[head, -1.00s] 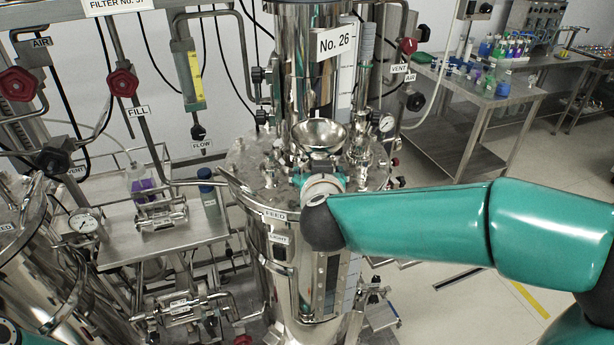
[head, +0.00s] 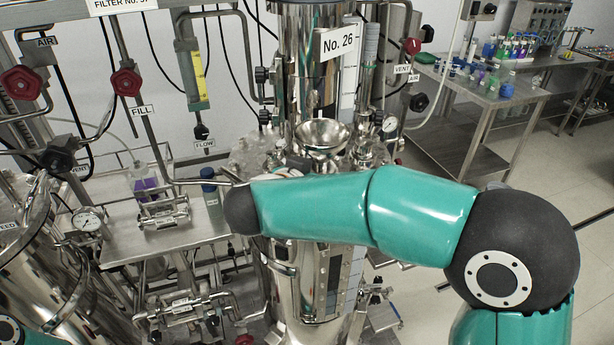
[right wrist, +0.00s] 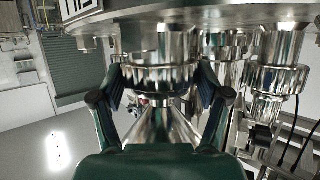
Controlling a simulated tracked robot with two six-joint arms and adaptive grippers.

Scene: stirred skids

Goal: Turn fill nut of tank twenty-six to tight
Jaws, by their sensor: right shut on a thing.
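Tank twenty-six (head: 298,75) is a tall polished steel vessel with a "No. 26" sign (head: 340,42). A steel funnel (head: 322,135) stands over its lid. In the head view my right arm crosses in front of the lid and hides my right gripper and the fittings there. In the right wrist view my right gripper (right wrist: 161,88) has its dark fingers on both sides of a shiny round steel nut (right wrist: 160,76) and is shut on it. A conical steel part (right wrist: 163,125) shows beyond the nut. The nut's marking and tightness cannot be read. My left gripper is out of view.
Other steel fittings (right wrist: 275,82) stand close to the right of my gripper in the wrist view. A steel shelf (head: 115,240) with bottles and pipework is left of the tank. A bench (head: 490,95) with coloured bottles is at the right, with open floor before it.

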